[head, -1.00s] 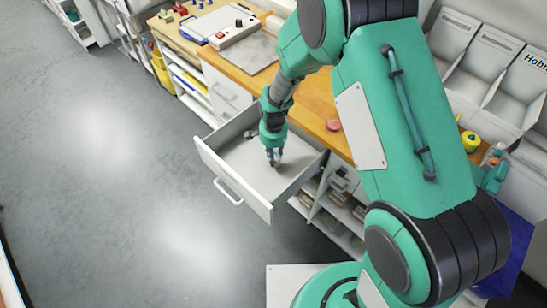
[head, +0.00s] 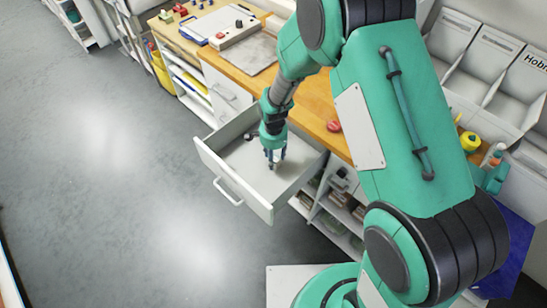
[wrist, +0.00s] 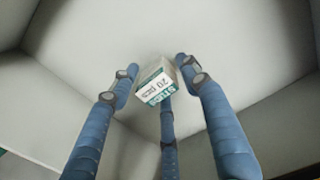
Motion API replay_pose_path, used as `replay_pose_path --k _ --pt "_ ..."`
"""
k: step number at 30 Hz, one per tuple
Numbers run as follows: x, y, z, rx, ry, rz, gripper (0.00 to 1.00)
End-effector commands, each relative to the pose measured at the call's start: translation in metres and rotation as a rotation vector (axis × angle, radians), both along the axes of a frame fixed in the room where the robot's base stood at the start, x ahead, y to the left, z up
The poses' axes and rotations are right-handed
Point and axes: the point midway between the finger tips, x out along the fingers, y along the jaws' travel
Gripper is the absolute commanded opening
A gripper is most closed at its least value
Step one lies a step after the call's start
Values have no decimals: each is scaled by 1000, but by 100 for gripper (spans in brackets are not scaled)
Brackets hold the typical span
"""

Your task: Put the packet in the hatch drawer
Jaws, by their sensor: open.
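In the head view the packet cannot be made out clearly among the fingers.
Above is the wooden worktop (head: 312,112) with a red round object (head: 333,126) and a white control box (head: 232,35). Open shelves (head: 335,211) stand right of the drawer. The grey floor to the left is clear.

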Motion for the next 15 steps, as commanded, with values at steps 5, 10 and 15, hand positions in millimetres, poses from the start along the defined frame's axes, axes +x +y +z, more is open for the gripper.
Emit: replay_pose_path --k 5,10,15 --pt "0 0 12 1 -1 0 46" --pt "1 0 33 1 -2 0 46" --pt "1 0 61 1 -2 0 46"
